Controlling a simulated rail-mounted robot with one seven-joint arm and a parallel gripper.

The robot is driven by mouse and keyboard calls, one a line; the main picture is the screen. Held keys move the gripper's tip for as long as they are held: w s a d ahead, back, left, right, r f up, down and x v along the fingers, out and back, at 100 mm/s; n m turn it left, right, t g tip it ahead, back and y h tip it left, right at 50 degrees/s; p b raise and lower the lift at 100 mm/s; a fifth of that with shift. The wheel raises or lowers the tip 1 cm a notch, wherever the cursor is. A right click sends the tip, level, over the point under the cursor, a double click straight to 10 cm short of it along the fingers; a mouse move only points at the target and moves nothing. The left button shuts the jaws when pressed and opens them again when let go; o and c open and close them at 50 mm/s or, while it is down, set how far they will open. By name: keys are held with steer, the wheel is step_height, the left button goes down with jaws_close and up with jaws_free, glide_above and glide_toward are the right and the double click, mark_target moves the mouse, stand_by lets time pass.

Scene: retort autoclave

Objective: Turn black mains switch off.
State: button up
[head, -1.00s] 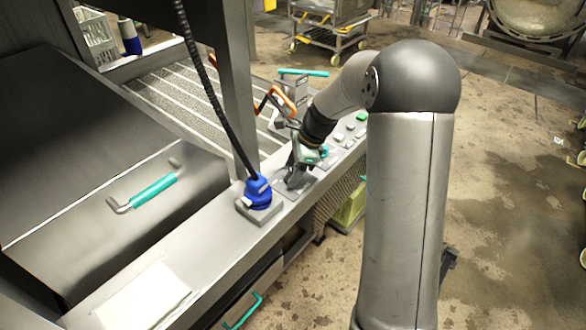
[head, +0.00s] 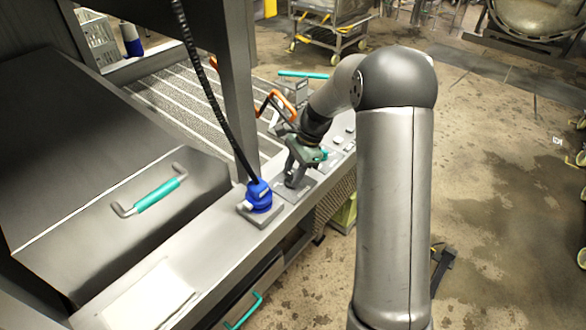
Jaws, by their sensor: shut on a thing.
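The black mains switch (head: 291,182) is a small dark knob on a grey plate on the narrow metal ledge, just right of the blue plug. It is mostly hidden by my gripper and small in the picture. My gripper (head: 293,177) reaches down onto it from above, fingers closed around the knob. The exact turn angle of the switch cannot be told.
A blue plug (head: 260,194) with a black cable stands close left of my gripper. Pale and green buttons (head: 338,139) lie behind it along the ledge. An orange handle (head: 270,100) rises near my wrist. A teal-handled lid (head: 158,194) is at left.

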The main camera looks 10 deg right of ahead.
steer(key=n+g+p, duration=0.1)
steer(key=n, duration=0.2)
steer(key=shift+w+r+n, duration=0.1)
steer(key=shift+w+n, duration=0.05)
steer(key=shift+n, duration=0.25)
steer(key=n+g+h+p, duration=0.1)
steer(key=n, duration=0.2)
steer(key=shift+n+h, duration=0.3)
steer(key=n+h, duration=0.1)
steer(key=n, duration=0.2)
steer(key=n+g+h, duration=0.1)
steer(key=n, duration=0.2)
steer(key=shift+w+a+p, duration=0.1)
steer(key=shift+a+p, duration=0.1)
steer(key=shift+p, duration=0.2)
steer(key=shift+n, duration=0.3)
steer(key=o, duration=1)
steer(key=v, duration=1.1)
steer(key=shift+w+r+b, duration=0.35)
steer(key=shift+b, duration=0.1)
steer(key=shift+a, duration=0.1)
